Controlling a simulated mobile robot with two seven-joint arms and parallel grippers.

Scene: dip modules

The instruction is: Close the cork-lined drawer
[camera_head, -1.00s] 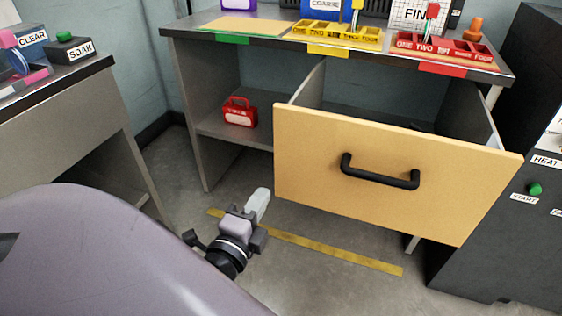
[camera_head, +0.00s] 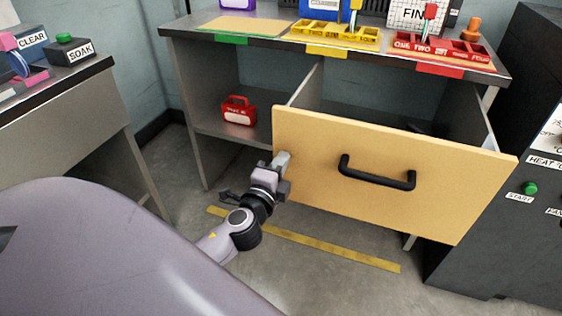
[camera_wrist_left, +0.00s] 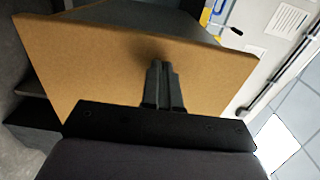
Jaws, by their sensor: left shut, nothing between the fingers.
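The cork-lined drawer (camera_head: 330,200) has a tan front and stands pulled out of the bench, with its grey sides showing behind the front. Its black bar handle (camera_head: 377,173) is in the middle of the front. My left gripper (camera_head: 283,160) is shut and empty, with its tips at the left part of the drawer front, left of the handle. In the left wrist view the shut fingers (camera_wrist_left: 161,80) point at the tan front (camera_wrist_left: 100,62), with a dark shadow at their tips; they look touching or almost touching. My right gripper is not in view.
A red case (camera_head: 238,110) sits on the open shelf left of the drawer. The bench top (camera_head: 280,40) carries yellow and red trays (camera_head: 440,47). A dark cabinet (camera_head: 480,200) with a green button stands close on the right. Floor with a yellow stripe (camera_head: 330,247) is clear below.

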